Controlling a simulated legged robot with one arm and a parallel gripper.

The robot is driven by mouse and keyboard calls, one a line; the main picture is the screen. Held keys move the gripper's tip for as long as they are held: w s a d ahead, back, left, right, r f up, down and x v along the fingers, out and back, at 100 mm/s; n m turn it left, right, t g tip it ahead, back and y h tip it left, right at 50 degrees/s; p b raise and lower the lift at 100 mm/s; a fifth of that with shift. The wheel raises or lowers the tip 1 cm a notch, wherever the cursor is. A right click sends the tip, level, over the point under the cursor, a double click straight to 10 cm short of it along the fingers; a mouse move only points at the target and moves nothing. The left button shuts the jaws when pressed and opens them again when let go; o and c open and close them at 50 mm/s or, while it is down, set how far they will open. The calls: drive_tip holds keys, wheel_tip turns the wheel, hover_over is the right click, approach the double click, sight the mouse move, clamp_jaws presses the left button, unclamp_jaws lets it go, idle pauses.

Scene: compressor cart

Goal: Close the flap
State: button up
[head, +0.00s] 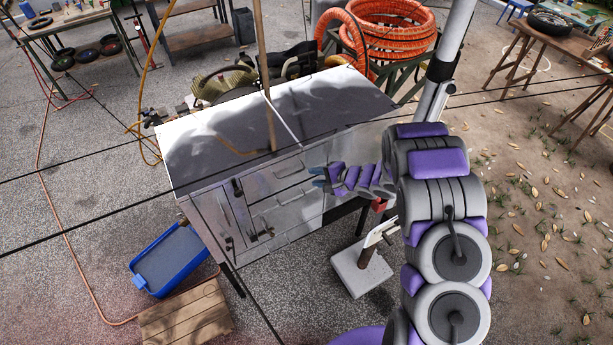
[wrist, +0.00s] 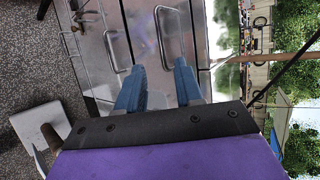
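The metal cart (head: 290,190) stands in the middle of the head view, with door and drawer fronts and bar handles below its flat top. I cannot tell for certain which panel is the flap; no front panel clearly stands open. My gripper (head: 318,178) is at the right part of the cart's front. Beyond the fingertips is a metal front with a bar handle (wrist: 168,45) and a second handle (wrist: 112,50). I cannot tell whether the fingers touch the front.
Orange coiled hose (head: 385,32) lies behind the cart. A blue tray (head: 172,262) and a wooden crate (head: 185,318) are on the ground at left. A pale post base (head: 360,275) stands near my arm. Paved ground at far left has a hose across it.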

drive_tip(key=shift+v, duration=2.3)
